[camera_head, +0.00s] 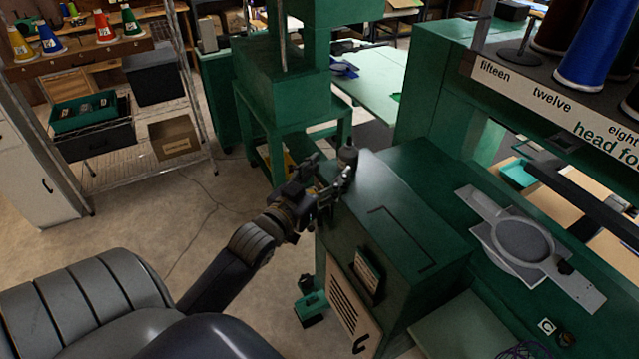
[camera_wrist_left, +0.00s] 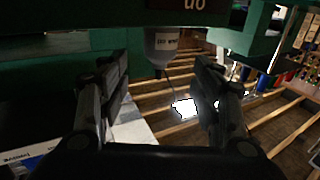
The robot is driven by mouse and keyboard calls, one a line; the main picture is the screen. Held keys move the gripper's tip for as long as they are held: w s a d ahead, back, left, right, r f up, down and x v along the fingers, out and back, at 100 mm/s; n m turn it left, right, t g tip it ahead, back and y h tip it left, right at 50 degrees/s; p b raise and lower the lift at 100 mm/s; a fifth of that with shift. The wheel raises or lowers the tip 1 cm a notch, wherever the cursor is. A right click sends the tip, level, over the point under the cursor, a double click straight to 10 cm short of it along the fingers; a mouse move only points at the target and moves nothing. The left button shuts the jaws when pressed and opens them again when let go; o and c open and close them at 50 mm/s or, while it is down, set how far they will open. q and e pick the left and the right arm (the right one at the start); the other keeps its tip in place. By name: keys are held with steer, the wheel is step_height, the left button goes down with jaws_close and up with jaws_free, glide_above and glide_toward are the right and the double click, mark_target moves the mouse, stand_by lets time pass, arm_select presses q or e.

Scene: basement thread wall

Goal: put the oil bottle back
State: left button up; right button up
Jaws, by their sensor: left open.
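The oil bottle (camera_head: 348,155) stands upright at the far left corner of the green cabinet top (camera_head: 375,195). It is small and dark, with a narrow top. In the left wrist view, which looks upside down, the pale, labelled bottle (camera_wrist_left: 163,46) hangs from the green surface with its thin spout pointing down. My left gripper (camera_head: 337,184) is at the cabinet's left edge, close to the bottle. In the wrist view its fingers (camera_wrist_left: 163,72) are spread, with the bottle ahead in the gap. I cannot tell whether they touch it. My right gripper is out of view.
Dark corner lines (camera_head: 405,237) mark the cabinet top, which is otherwise clear. A round grey embroidery hoop (camera_head: 522,240) lies on the green machine bed at right. Thread cones (camera_head: 585,45) stand above it. A wire shelf (camera_head: 135,165) with bins is at left. Bare floor lies between.

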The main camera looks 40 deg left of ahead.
arm_select(q)
steer(key=shift+s+d, duration=0.15)
steer(key=shift+s, duration=1.3)
